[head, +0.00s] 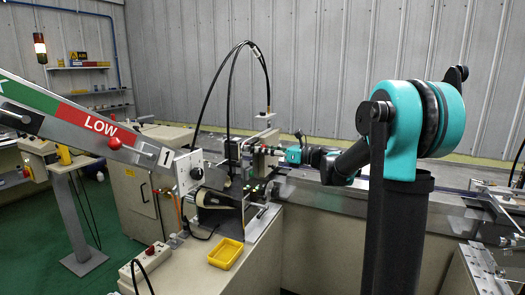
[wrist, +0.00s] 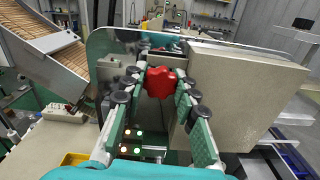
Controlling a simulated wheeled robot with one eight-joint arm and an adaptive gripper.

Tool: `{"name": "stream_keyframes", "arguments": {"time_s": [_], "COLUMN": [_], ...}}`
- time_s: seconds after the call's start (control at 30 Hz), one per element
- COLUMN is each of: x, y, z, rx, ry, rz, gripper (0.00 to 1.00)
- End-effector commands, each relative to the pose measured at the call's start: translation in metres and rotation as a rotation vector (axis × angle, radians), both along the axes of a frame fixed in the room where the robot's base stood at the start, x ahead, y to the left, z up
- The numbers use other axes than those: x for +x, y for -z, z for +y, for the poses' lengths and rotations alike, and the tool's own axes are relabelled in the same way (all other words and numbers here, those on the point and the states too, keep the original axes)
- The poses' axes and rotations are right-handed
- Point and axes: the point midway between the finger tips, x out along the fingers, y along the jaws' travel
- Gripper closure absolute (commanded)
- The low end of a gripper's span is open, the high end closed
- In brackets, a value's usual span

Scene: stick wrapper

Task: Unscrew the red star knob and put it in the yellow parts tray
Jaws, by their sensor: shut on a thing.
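The red star knob (wrist: 160,82) is in the middle of the wrist view, between the two green-and-grey fingers of my gripper (wrist: 161,75). The fingers are shut on it, one on each side. The knob sits at a machine's metal plate; its thread is hidden. In the head view my gripper (head: 268,151) reaches left to the machine, and the knob is too small to tell apart there. The yellow parts tray (head: 226,253) lies on the cabinet top below and left of my gripper. Its edge also shows at the lower left of the wrist view (wrist: 75,159).
A large beige box-like panel (wrist: 240,95) stands close to the right of my fingers. A slanted chute marked LOW (head: 100,125) comes in from the left. Black hoses (head: 235,65) arch over the machine. A socket strip (head: 145,262) lies left of the tray.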

Motion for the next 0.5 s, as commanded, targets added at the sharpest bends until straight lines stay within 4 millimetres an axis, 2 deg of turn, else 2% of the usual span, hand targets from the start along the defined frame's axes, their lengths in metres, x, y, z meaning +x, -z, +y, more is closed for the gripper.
{"name": "stream_keyframes", "arguments": {"time_s": [0.5], "x": [0.0009], "y": [-0.002], "z": [0.0025], "rx": [-0.241], "ry": [-0.002], "rz": [-0.6], "gripper": [0.99]}}
